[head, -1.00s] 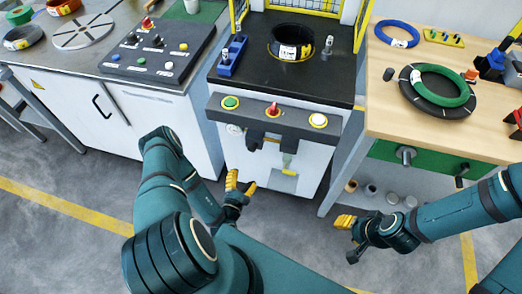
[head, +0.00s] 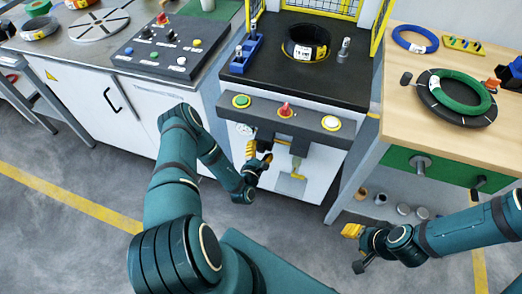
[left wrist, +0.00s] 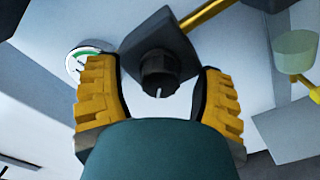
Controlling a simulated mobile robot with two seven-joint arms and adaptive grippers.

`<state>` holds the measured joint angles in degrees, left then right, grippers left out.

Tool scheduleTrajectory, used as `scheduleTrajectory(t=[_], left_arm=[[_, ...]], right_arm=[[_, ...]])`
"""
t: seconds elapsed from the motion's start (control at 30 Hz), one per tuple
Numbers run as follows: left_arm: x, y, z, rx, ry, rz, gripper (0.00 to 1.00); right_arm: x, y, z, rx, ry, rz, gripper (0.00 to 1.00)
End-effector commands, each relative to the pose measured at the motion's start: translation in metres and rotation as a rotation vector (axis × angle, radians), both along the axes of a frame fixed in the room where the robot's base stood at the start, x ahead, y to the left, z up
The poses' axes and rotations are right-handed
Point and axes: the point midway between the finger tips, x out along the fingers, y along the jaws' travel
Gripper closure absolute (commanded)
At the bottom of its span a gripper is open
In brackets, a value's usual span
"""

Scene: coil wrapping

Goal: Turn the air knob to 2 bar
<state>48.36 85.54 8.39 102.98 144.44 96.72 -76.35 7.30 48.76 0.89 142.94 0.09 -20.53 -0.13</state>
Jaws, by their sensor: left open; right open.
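The air knob (left wrist: 158,74) is a dark ribbed knob with a white mark, under a dark regulator body (left wrist: 160,38) in the left wrist view. A round gauge (left wrist: 86,62) with a green arc is to its left; its reading is too small to tell. The gauge also shows on the machine front in the head view (head: 243,129). My left gripper (head: 259,156) is open, with its yellow fingers on either side of the knob in the left wrist view; I cannot tell if they touch it. My right gripper (head: 352,248) is open and empty, below the right bench.
A bar with a green button (head: 241,101), a red knob (head: 285,110) and a white button (head: 331,123) juts out above the left gripper. A yellow pipe and valve (head: 297,170) are to its right. The wooden bench (head: 398,118) stands at right.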

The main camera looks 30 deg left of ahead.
Motion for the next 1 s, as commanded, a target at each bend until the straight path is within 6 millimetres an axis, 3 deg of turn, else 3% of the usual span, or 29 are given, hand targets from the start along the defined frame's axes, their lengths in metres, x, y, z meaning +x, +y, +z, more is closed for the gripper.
scheduleTrajectory(t=[0.33,0.53,1.0], left_arm=[[0.0031,0.0006,0.0003,-0.001,0.000,0.001,0.30],[0.0029,0.0007,0.0001,-0.001,0.000,0.001,1.00],[0.0022,0.0012,0.0000,-0.083,-0.018,0.002,1.00]], right_arm=[[0.0002,-0.0001,-0.0005,0.000,-0.001,0.000,0.53],[0.0002,0.0000,-0.0005,0.000,-0.001,0.000,0.53],[-0.0005,0.0001,0.0025,0.000,0.001,0.000,0.53]])
